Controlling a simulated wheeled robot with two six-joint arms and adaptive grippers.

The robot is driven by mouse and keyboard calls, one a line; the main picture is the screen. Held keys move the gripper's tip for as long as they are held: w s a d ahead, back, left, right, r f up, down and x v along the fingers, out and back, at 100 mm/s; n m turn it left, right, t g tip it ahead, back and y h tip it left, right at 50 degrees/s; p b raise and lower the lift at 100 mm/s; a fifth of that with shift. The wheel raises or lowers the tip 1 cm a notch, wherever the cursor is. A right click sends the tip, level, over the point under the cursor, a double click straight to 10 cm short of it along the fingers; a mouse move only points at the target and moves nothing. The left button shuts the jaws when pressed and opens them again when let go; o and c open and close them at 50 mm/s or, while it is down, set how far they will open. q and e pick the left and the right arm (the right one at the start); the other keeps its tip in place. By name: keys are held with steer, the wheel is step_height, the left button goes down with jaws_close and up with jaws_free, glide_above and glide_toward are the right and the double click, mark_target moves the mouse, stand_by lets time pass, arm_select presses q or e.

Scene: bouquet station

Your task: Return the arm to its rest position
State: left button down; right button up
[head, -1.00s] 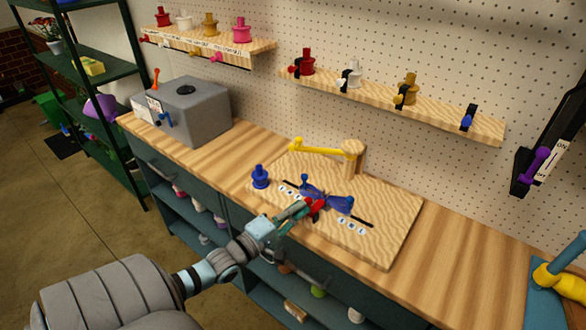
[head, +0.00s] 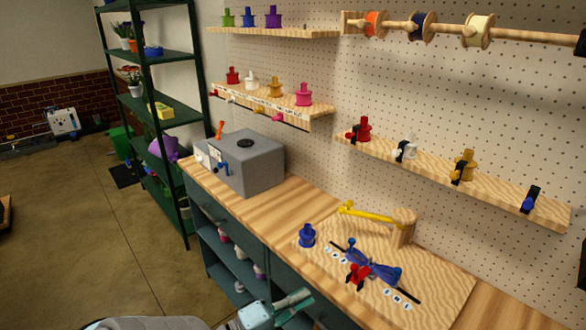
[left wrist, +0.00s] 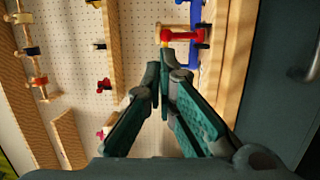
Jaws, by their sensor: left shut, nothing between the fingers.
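My left gripper (head: 292,303) is low at the bottom of the head view, in front of the workbench edge and apart from the things on the board. In the left wrist view its green fingers (left wrist: 163,75) come together at the tips with nothing between them. The wooden board (head: 440,288) on the bench carries a blue bow-like piece (head: 372,268), a red piece (head: 358,276), a blue peg-like piece (head: 307,235) and a yellow arm (head: 368,213) on a wooden post. My right gripper is not in view.
A grey box (head: 255,165) stands at the bench's left end. Shelves on the pegboard hold coloured spools and pegs. A green rack (head: 170,60) stands at the left. The floor (head: 80,240) left of the bench is clear.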

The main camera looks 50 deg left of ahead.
arm_select(q)
steer(key=shift+s+a, duration=0.1)
steer(key=shift+s, duration=0.85)
steer(key=shift+w, duration=0.1)
steer(key=s+a+f+m+g+y, duration=0.1)
steer(key=s+a+f+m+g, duration=0.2)
steer(key=f, duration=0.4)
steer(key=s+a+f+m+g+y, duration=0.1)
steer(key=s+f+m+g, duration=0.15)
steer(key=f+m, duration=0.35)
steer(key=s+a+f+m+g+y, duration=0.1)
steer(key=s+a+f+m+g, duration=0.2)
steer(key=f, duration=0.6)
steer(key=s+d+f+m+g+y, duration=0.2)
steer(key=s+f+m+g, duration=0.3)
steer(key=s+f, duration=0.9)
steer(key=s+d+f+g+h, duration=0.1)
steer(key=s+d+f+g, duration=0.45)
steer(key=s+d, duration=0.4)
steer(key=w+d+f+t+h, duration=0.1)
steer(key=w+d, duration=0.5)
steer(key=shift+w+d+f+b, duration=0.15)
steer(key=shift+w+d+b, duration=0.1)
steer(key=shift+b, duration=0.15)
